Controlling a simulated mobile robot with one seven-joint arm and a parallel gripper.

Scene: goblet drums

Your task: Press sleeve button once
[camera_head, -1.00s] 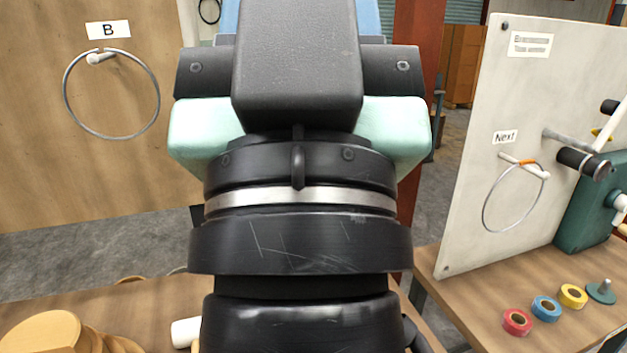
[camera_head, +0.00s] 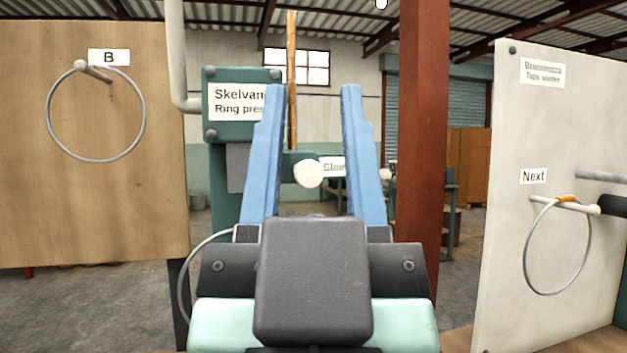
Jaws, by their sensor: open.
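A round white button (camera_head: 308,173) shows between my fingers. A white label (camera_head: 333,167) reading "Slee…" is just right of it, its end hidden behind my right finger. A green ring press (camera_head: 221,128) with a sign starting "Skelvan" and "Ring pres" stands behind my left finger, which covers the end of the sign. My gripper (camera_head: 314,92) has two blue fingers, open and empty, pointing away from me. I cannot tell how far the fingertips are from the button.
A wooden board (camera_head: 95,215) with a metal ring under label B stands left. A pale board (camera_head: 540,130) with a ring under "Next" stands right. A red-brown post (camera_head: 425,130) rises right of my gripper. A wooden rod (camera_head: 291,70) stands upright behind the fingers.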

